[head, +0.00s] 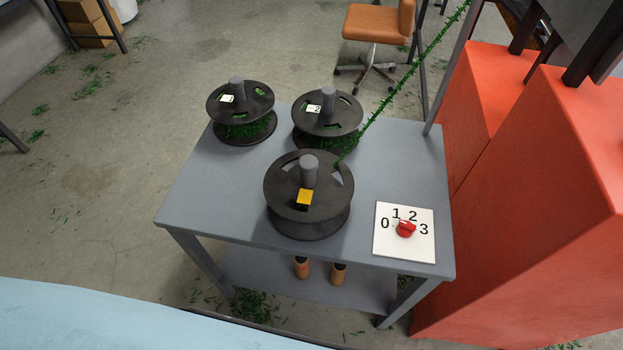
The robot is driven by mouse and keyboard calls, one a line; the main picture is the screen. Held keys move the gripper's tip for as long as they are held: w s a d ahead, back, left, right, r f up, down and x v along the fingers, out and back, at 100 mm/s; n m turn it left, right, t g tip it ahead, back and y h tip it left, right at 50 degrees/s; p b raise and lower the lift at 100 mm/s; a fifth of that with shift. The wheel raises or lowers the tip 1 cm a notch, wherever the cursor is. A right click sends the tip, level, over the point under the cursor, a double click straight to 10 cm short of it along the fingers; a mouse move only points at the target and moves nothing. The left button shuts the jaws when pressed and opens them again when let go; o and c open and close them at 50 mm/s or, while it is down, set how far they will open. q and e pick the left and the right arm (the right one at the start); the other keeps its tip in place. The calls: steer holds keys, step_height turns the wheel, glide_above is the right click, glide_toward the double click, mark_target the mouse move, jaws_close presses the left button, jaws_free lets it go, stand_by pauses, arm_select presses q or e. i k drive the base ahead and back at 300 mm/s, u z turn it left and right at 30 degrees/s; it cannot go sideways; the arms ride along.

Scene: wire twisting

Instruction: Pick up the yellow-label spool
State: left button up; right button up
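The yellow-label spool (309,224) stands upright at the front middle of the grey table (197,193). It is dark, with a grey knob on top and a yellow label (305,197) on its upper disc. Two more dark spools stand behind it with white labels: one at the back left (240,113) wound with green, and one at the back right (327,122), also with green winding. Neither of my grippers shows in the head view.
A white dial plate (387,246) with numbers and a red knob (406,230) lies at the table's front right. A green strand (410,78) rises from near the spools to the upper right. Large orange blocks (535,190) stand right of the table. An orange chair (378,24) stands behind.

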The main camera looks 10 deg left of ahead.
mark_target(306, 202)
steer(key=k, duration=0.5)
steer(key=u, duration=1.85)
steer(key=i, duration=1)
steer(key=z, duration=1.85)
